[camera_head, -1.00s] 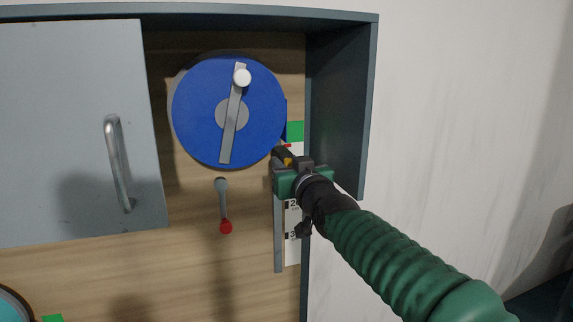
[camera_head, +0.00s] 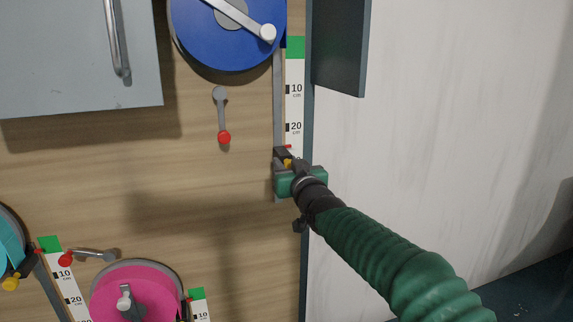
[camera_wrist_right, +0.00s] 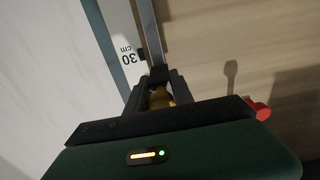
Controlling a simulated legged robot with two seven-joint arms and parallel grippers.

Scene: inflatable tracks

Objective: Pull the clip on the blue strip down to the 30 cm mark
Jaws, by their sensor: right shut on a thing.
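A grey metal strip (camera_head: 279,100) runs down from the blue wheel (camera_head: 200,40), beside a white scale (camera_head: 295,75) with a green top and centimetre marks. My right gripper (camera_head: 287,165) is shut on the yellow knob (camera_wrist_right: 160,97) of the dark clip (camera_head: 281,153) on this strip. The clip's red pointer (camera_head: 286,147) lies below the 20 mark and above the 30 mark, which is mostly hidden by the gripper. In the right wrist view the 30 cm mark (camera_wrist_right: 130,56) shows beside the strip. My left gripper is not in view.
A lever with a red knob (camera_head: 224,137) hangs left of the strip. A pink wheel (camera_head: 135,290) and a teal wheel (camera_head: 10,245) with their own scales are at the lower left. A grey cabinet door (camera_head: 60,60) is at the upper left.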

